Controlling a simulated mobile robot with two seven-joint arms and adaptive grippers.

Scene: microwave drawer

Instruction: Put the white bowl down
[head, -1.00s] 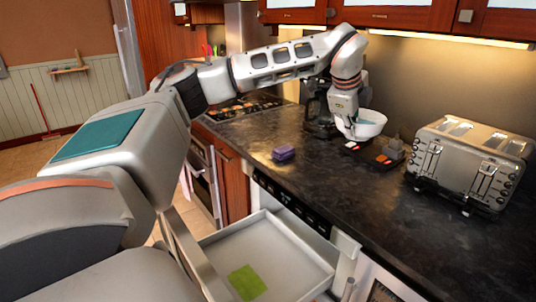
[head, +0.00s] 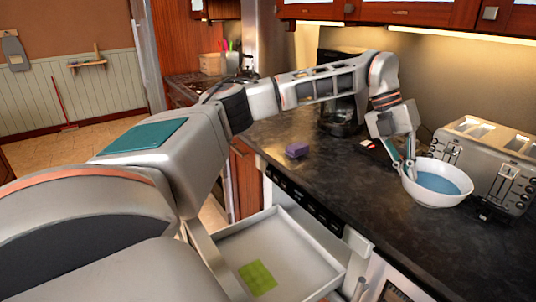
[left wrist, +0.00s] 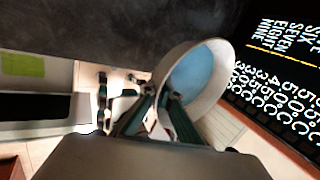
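The white bowl (head: 437,198) has a blue inside and is over the dark counter, just in front of the toaster. It is close to upright. I cannot tell whether its base touches the counter. My left gripper (head: 409,173) is at the bowl's left rim, with its fingers pointing down. In the left wrist view, the fingers of the left gripper (left wrist: 162,97) close on the near rim of the bowl (left wrist: 208,92), one on each side of the wall. My right gripper is not in view.
An open white drawer (head: 317,255) with a green square (head: 257,278) inside juts out below the counter (head: 335,185). A purple block (head: 297,150) lies on the counter. The toaster (head: 490,150) stands behind the bowl. The counter's front middle is clear.

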